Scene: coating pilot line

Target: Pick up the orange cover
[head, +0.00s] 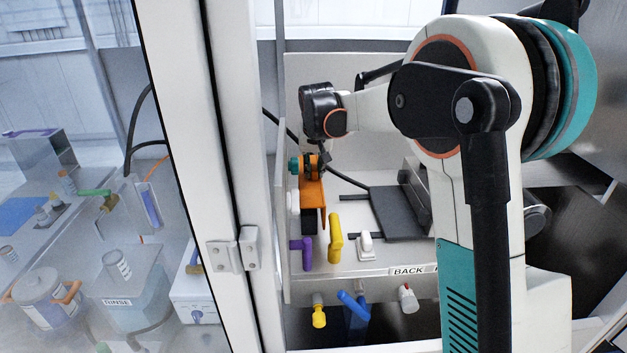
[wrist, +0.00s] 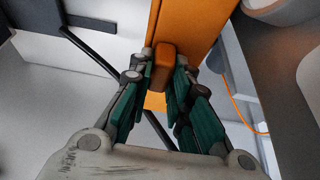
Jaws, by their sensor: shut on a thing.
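The orange cover (head: 313,193) is a narrow orange piece hanging below my gripper (head: 312,168) in the head view, above the left end of the bench unit. In the wrist view the cover (wrist: 190,22) runs up to the top edge, and a block-like orange grip on it sits between the green-padded fingers of my gripper (wrist: 165,68). The fingers are shut on this grip. A dark part shows just under the cover's lower end in the head view. I cannot tell whether the cover touches anything below.
A yellow handle (head: 335,238), a purple handle (head: 301,252) and a white knob (head: 365,246) stand close below the cover. A dark flat plate (head: 398,212) lies to the right. A blue handle (head: 352,304) is on the front. A white door frame (head: 236,150) stands close on the left.

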